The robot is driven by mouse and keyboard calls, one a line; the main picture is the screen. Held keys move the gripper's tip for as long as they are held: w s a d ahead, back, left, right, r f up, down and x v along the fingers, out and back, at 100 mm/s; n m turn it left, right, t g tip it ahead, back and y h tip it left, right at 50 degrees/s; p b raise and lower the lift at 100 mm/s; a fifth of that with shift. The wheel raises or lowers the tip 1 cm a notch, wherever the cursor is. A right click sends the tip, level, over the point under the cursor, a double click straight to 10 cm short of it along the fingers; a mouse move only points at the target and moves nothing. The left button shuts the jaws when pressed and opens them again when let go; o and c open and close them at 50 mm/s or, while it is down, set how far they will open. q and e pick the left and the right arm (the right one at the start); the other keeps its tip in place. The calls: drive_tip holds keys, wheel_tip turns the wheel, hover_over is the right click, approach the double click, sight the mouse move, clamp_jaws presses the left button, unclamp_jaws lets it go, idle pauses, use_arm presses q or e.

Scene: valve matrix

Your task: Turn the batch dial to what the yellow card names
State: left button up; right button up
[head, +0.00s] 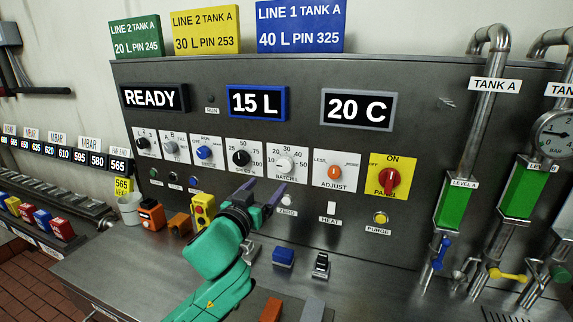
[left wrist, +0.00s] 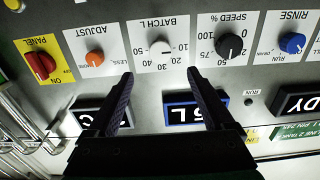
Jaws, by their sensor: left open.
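The yellow card (head: 206,30) stands on top of the panel and reads LINE 2 TANK A, 30 L, PIN 253. The batch dial (head: 285,164) is a pale knob on a white plate marked BATCH L, with a scale from 10 to 50. It shows upside down in the left wrist view (left wrist: 162,47); its exact pointer direction is too small to tell. The blue-framed display (head: 257,103) reads 15 L. My left gripper (head: 263,187) is open and empty, just below the dials in the head view. In the left wrist view the dial lies beyond the gap between the fingertips (left wrist: 160,75), apart from them.
The black speed dial (head: 241,158) and orange adjust dial (head: 334,172) flank the batch dial. A red panel switch (head: 389,180) is further right. Buttons and the heat switch (head: 331,208) sit below. A green card (head: 136,37) and blue card (head: 300,25) flank the yellow one.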

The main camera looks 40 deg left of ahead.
sight(283, 166)
use_arm(q)
drive_tip(key=x, duration=0.3)
drive_tip(key=p+x, duration=0.1)
drive_tip(key=x, duration=0.1)
drive_tip(key=p+x, duration=0.1)
drive_tip(key=x, duration=0.2)
drive_tip(key=shift+w+a+r, duration=0.2)
drive_tip(key=shift+w+r, duration=0.1)
drive_tip(key=shift+r, duration=0.05)
drive_tip(key=p+x, duration=0.1)
drive_tip(key=x, duration=0.2)
drive_tip(key=shift+w+f, duration=0.25)
use_arm(e)
drive_tip(key=r, duration=0.1)
drive_tip(key=s+r, duration=0.1)
drive_tip(key=d+r, duration=0.1)
drive_tip(key=shift+s, duration=0.25)
use_arm(q)
drive_tip(key=shift+c, duration=0.3)
use_arm(e)
drive_tip(key=shift+s, duration=0.1)
use_arm(q)
clamp_jaws()
use_arm(e)
drive_tip(key=shift+s+a, duration=0.1)
drive_tip(key=shift+s, duration=0.05)
